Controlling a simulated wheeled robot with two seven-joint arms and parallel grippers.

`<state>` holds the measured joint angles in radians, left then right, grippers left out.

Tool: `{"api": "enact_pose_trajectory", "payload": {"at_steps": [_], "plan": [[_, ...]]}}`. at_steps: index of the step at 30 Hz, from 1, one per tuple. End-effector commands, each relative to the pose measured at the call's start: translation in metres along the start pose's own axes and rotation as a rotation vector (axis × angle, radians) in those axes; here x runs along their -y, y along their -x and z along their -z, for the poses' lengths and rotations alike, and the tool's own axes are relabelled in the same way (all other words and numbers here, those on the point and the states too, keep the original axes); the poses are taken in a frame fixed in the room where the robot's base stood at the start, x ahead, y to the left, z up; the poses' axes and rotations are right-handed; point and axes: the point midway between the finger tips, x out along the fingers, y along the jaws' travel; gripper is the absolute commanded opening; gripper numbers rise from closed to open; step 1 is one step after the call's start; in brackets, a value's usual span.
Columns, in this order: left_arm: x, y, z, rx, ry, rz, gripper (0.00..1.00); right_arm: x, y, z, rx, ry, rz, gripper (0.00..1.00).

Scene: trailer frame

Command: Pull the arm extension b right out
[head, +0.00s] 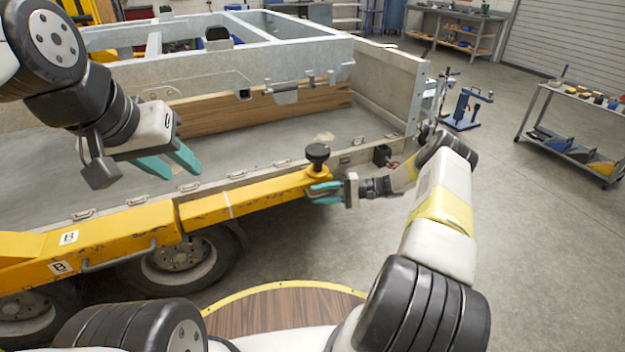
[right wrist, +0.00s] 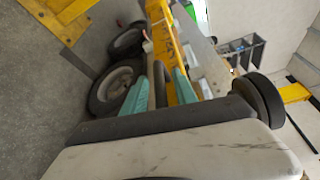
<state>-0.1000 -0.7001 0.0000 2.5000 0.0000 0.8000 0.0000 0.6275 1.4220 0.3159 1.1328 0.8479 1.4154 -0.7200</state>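The yellow arm extension (head: 258,202) runs along the trailer's near side out of a thicker yellow beam (head: 115,237) with "B" labels. A black knob (head: 317,152) stands upright on its right end. My right gripper (head: 317,193) is at that end, just below the knob, its teal fingers spread apart. In the right wrist view, the fingers (right wrist: 160,86) lie along the yellow beam (right wrist: 166,42) with something narrow between them; I cannot tell whether they clamp it. My left gripper (head: 188,164) is open and empty above the trailer bed, away from the extension.
The grey trailer bed (head: 240,160) with a metal frame and wooden boards (head: 220,108) lies behind the extension. Trailer wheels (head: 180,258) sit below the beam. A blue stand (head: 466,110) and a cart (head: 575,125) are at the right.

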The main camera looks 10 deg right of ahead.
Motion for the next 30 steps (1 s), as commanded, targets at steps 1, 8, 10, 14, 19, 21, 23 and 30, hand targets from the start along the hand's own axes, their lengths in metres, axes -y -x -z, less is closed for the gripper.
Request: {"api": "enact_pose_trajectory", "payload": {"at_steps": [1, 8, 10, 14, 19, 21, 23, 30], "plan": [[0.000, 0.000, 0.000, 0.000, 0.000, 0.000, 0.36, 0.000, 0.000, 0.000, 0.001, 0.000, 0.001, 0.34], [0.000, 0.000, 0.000, 0.000, 0.000, 0.000, 0.36, 0.001, 0.004, 0.000, 0.000, 0.001, 0.002, 0.34], [0.000, 0.000, 0.000, 0.000, 0.000, 0.000, 0.36, 0.001, 0.012, 0.001, -0.002, 0.002, 0.002, 0.34], [0.000, 0.000, 0.000, 0.000, 0.000, 0.000, 0.36, 0.000, 0.034, 0.001, -0.003, 0.002, 0.001, 0.34], [0.000, 0.000, 0.000, 0.000, 0.000, 0.000, 0.36, 0.000, 0.061, 0.001, -0.002, 0.002, 0.002, 0.34], [0.000, 0.000, 0.000, 0.000, 0.000, 0.000, 0.36, 0.000, 0.069, 0.001, -0.001, 0.001, 0.001, 0.34], [0.000, 0.000, 0.000, 0.000, 0.000, 0.000, 0.36, 0.000, 0.074, 0.000, 0.000, 0.000, 0.002, 0.34], [0.000, 0.000, 0.000, 0.000, 0.000, 0.000, 0.36, 0.000, 0.078, 0.000, 0.000, 0.000, 0.001, 0.34]]}}
